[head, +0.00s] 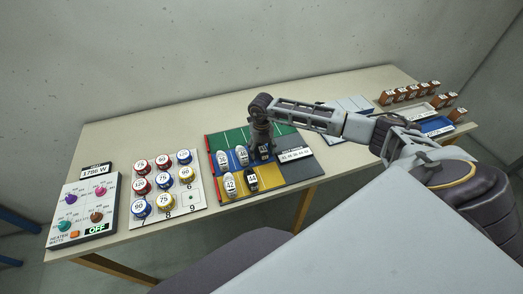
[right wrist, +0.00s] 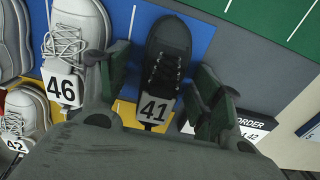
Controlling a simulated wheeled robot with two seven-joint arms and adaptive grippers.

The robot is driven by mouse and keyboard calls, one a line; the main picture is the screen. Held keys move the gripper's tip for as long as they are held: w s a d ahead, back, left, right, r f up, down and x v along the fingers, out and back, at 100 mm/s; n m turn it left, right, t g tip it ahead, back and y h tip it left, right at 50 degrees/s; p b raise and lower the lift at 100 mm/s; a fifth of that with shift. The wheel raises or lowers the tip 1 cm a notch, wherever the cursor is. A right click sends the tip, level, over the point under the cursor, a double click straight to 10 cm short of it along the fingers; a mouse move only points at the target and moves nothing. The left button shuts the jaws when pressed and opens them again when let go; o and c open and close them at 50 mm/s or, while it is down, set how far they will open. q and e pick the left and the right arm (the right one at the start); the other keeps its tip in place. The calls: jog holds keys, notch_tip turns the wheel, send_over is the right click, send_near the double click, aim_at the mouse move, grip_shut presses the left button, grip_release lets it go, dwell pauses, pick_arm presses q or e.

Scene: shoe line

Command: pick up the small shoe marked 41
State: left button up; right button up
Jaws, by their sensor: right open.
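The small black shoe marked 41 (right wrist: 168,60) lies on the blue band of the coloured mat (right wrist: 140,20) in the right wrist view. Its white 41 tag faces my wrist. In the head view the shoe (head: 264,152) is partly hidden under my right gripper (head: 262,142). In the right wrist view my right gripper (right wrist: 160,92) is open, one dark green finger on each side of the shoe's heel end. The left finger is between this shoe and the white shoe marked 46 (right wrist: 75,40); I cannot tell whether it touches either. My left gripper is not in view.
A white shoe marked 42 (head: 230,184) and a dark shoe marked 44 (head: 251,181) are on the yellow band. An order card (head: 295,155) lies right of shoe 41. A disc board (head: 190,197) and a heater panel (head: 75,212) stand left. Several brown blocks (head: 400,95) are far right.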

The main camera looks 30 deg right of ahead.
jog(key=shift+c, duration=0.5)
jog(key=c, duration=1)
jog(key=shift+r, duration=0.1)
jog(key=shift+r+b, duration=0.65)
jog(key=shift+r, duration=4.3)
